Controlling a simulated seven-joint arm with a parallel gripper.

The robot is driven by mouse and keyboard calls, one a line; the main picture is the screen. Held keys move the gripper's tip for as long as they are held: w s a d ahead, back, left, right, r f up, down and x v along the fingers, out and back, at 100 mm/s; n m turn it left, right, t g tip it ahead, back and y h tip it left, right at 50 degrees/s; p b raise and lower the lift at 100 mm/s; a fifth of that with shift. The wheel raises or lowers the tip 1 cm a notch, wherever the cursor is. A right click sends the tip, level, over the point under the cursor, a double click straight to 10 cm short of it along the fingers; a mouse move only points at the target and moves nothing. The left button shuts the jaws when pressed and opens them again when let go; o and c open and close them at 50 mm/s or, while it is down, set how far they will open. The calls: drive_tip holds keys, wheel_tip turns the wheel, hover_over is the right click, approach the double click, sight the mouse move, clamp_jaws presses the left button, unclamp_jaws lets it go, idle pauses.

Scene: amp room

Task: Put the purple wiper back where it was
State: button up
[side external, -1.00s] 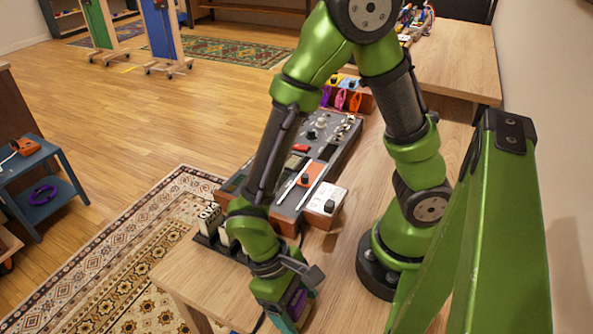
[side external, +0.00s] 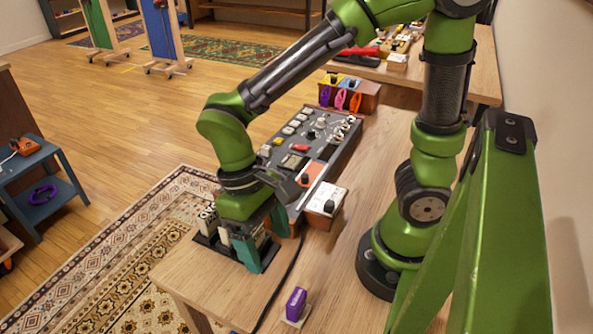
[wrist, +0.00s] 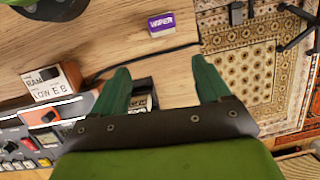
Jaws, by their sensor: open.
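The purple wiper (side external: 296,303) is a small purple block with a white base, standing on the wooden table near its front edge. In the wrist view its purple label (wrist: 167,21) reads WIPER, at the top of the picture. My gripper (side external: 268,250) is open and empty, with teal fingers pointing down. It is up and to the left of the wiper, apart from it, beside the dark rack of white blocks (side external: 207,219). In the wrist view the gripper (wrist: 161,67) has bare table between its fingers. My gripper partly hides the rack.
A pedalboard (side external: 315,135) with knobs and switches lies behind my gripper. A white pedal (side external: 325,203) sits at its near end. A black cable (side external: 283,280) crosses the table between gripper and wiper. Table around the wiper is mostly clear. A patterned rug (side external: 130,255) lies left.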

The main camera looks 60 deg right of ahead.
drive_tip(key=w+d+r+m+t+y, duration=0.1)
drive_tip(key=w+d+r+m+t, duration=0.2)
drive_tip(key=d+r+t, duration=0.7)
drive_tip(key=shift+w+d+r+t, duration=0.25)
drive_tip(key=shift+d+r, duration=0.25)
drive_tip(key=shift+d, duration=1.05)
